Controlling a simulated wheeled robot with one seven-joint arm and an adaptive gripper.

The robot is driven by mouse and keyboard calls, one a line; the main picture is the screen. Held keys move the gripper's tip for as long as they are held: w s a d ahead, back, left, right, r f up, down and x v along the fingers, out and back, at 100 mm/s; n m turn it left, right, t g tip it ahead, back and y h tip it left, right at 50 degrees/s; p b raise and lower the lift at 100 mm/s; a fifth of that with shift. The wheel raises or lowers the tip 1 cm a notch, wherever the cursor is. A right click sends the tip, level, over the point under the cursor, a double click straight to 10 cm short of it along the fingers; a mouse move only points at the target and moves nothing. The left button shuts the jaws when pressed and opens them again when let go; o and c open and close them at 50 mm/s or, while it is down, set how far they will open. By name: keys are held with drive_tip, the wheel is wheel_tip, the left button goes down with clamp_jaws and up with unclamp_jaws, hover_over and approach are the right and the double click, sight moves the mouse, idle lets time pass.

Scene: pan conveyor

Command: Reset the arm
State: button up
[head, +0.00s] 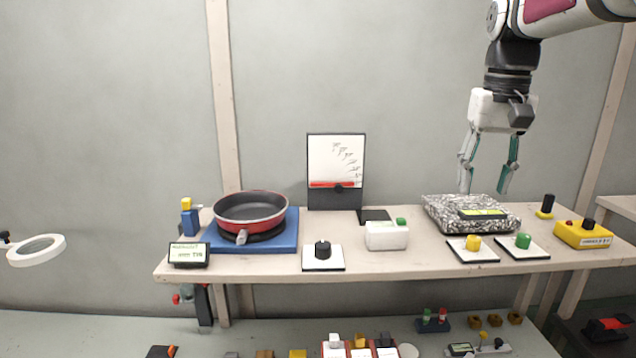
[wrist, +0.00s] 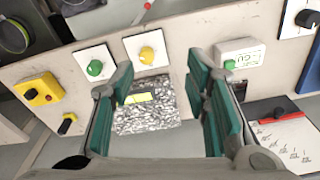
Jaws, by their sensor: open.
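My gripper (head: 486,178) hangs from my arm at the upper right in the head view, pointing down above the speckled block (head: 436,210). Its fingers are spread and hold nothing. In the wrist view my gripper (wrist: 168,105) shows two green-padded fingers, with the speckled block (wrist: 150,122) and its small display visible between them. The fingertips look clear of the block, with a gap below them in the head view.
The table (head: 400,260) carries a red pan (head: 250,208) on a blue base, a black knob (head: 322,250), a white box (head: 386,236), yellow (head: 473,242) and green (head: 523,240) knobs, and a yellow box (head: 584,236). An upright panel (head: 336,160) stands behind. Air around my gripper is free.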

drive_tip(key=s+a+f+n+t, duration=0.1)
drive_tip(key=s+a+f, duration=0.2)
drive_tip(key=s, duration=0.4)
drive_tip(key=s+a+f+n+t, duration=0.1)
drive_tip(key=s+a+f+t, duration=0.1)
drive_tip(key=s, duration=0.6)
drive_tip(key=s+a+f+t, duration=0.1)
drive_tip(key=s+a+f, duration=0.4)
drive_tip(key=s, duration=0.3)
drive_tip(key=shift+a+n+t, duration=0.15)
drive_tip(key=shift+n+t, duration=0.15)
drive_tip(key=shift+n, duration=0.1)
